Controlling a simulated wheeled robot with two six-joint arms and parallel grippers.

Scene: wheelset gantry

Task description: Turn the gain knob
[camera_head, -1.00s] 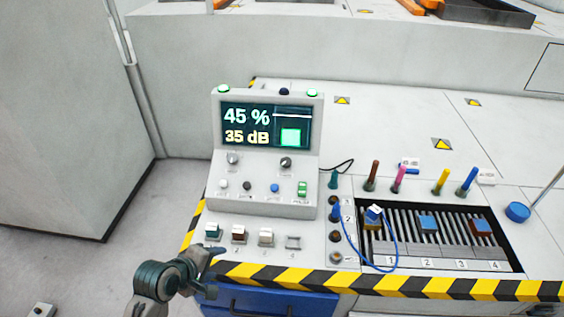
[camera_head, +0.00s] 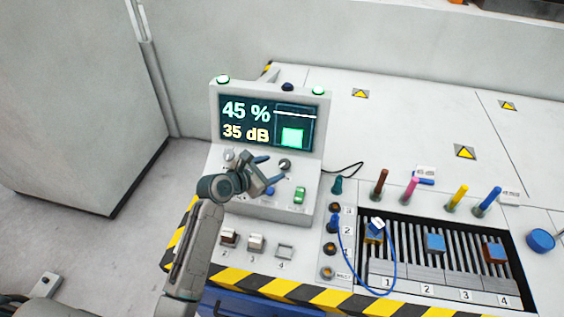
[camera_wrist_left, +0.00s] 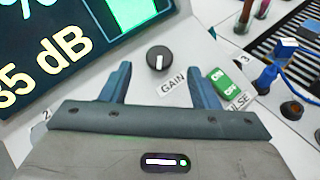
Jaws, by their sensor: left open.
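The gain knob (camera_wrist_left: 160,60) is a dark round knob with a white pointer line, above a GAIN label in the left wrist view. In the head view the gain knob (camera_head: 285,165) sits at the right below the screen (camera_head: 267,124), which reads 45 % and 35 dB. My left gripper (camera_head: 272,170) is open and empty in front of the console. In the left wrist view the knob lies ahead of the gap between the open fingers (camera_wrist_left: 162,84), apart from them. My right gripper is not in view.
A green switch (camera_head: 300,195) is just right of the gain knob. A second knob (camera_head: 229,156) is at the left, partly behind my gripper. A blue cable (camera_head: 346,262) loops near the slotted bay (camera_head: 408,240) at the right. Coloured handles (camera_head: 412,187) stand behind it.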

